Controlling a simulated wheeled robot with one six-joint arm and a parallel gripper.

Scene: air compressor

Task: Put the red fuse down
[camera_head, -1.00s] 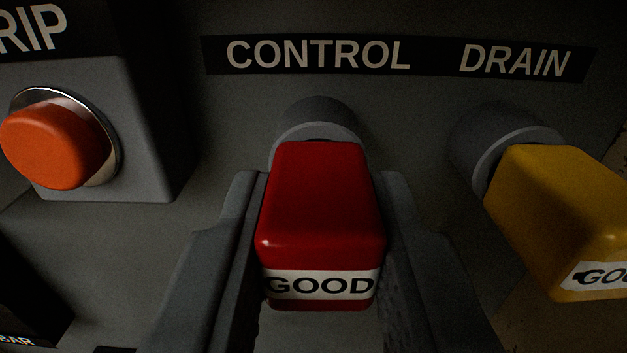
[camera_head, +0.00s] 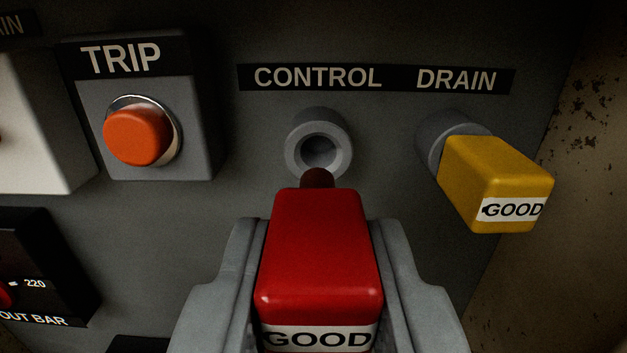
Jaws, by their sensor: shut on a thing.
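The red fuse (camera_head: 319,250) has a white band reading GOOD and a dark red plug end pointing at the panel. My gripper (camera_head: 318,285) is shut on it, one finger on each side. The fuse is out of the round grey CONTROL socket (camera_head: 319,145), which shows an open, empty hole just beyond the plug end. The lower ends of the fuse and fingers reach the bottom edge of the view.
A yellow fuse (camera_head: 495,185) marked GOOD sits in the DRAIN socket (camera_head: 450,135) at right. An orange TRIP button (camera_head: 138,136) is on a grey box at left. A dark gauge-like box (camera_head: 45,265) is at lower left. No flat resting surface shows.

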